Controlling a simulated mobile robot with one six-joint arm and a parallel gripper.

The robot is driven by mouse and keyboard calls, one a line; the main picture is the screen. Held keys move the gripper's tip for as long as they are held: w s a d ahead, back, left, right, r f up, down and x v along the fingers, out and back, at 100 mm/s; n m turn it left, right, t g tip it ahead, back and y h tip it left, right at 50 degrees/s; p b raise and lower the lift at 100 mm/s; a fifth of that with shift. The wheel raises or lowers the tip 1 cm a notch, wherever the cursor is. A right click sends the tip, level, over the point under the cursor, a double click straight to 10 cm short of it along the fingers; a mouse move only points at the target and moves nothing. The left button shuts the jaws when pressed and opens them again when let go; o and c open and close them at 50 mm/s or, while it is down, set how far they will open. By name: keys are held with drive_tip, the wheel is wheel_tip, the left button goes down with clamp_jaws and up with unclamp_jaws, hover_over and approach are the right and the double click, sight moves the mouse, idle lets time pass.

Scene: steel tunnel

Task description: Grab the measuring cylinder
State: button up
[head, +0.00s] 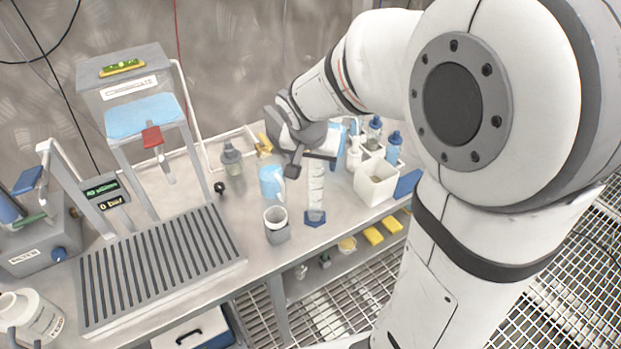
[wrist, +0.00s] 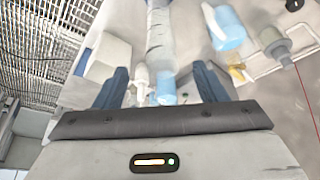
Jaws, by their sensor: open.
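The measuring cylinder (head: 316,182) is a tall clear tube with dark marks and a blue foot. It stands upright near the table's front edge in the head view. In the wrist view the cylinder (wrist: 159,40) runs down from the top edge towards the space between my fingers. My gripper (wrist: 162,82) is open, with one dark blue finger on each side and nothing visibly clamped. In the head view my gripper (head: 300,150) is at the cylinder's upper end; I cannot tell whether it touches. Part of the cylinder's top is hidden there.
A white box (head: 376,184) and blue-capped bottles (head: 394,147) stand to the right. A grey bottle (head: 232,160) is farther back. A slatted tray (head: 160,262) fills the left.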

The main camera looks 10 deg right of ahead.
sight(315, 165)
drive_tip(key=shift+w+p+x, duration=0.2)
drive_tip(key=shift+p+x, duration=0.05)
drive_tip(key=shift+x, duration=1.1)
drive_tip(key=shift+w+p+x, duration=0.2)
drive_tip(key=shift+x, duration=1.2)
drive_tip(key=shift+d+r, duration=0.1)
drive_tip(key=shift+r, duration=0.1)
drive_tip(key=shift+c, duration=0.4)
drive_tip(key=c, duration=1.3)
